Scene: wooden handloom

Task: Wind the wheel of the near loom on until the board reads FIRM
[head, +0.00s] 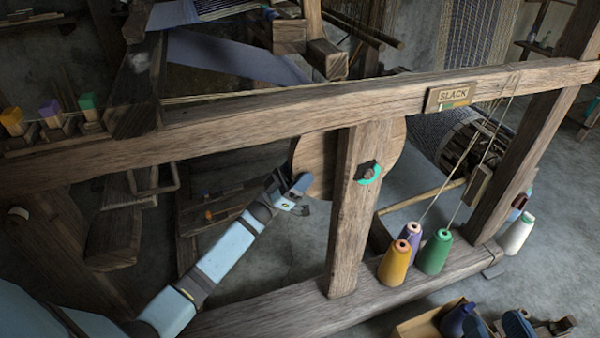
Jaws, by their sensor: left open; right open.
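The board (452,94) on the long upper beam reads SLACK, with a small coloured strip under the word. The wheel (314,168) is a round wooden disc, partly hidden behind an upright post (350,230). A dark fitting with a teal ring (369,173) sits on that post. My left gripper (302,198) is open at the wheel's lower left edge, with one finger overlapping the rim in the picture. I cannot tell whether it touches. I make out no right gripper in this view.
Orange (395,265), purple (411,240) and green (435,252) yarn cones stand on the lower beam, right of the post. Cords run up from there to the upper beam. A box (418,324) is at the bottom right.

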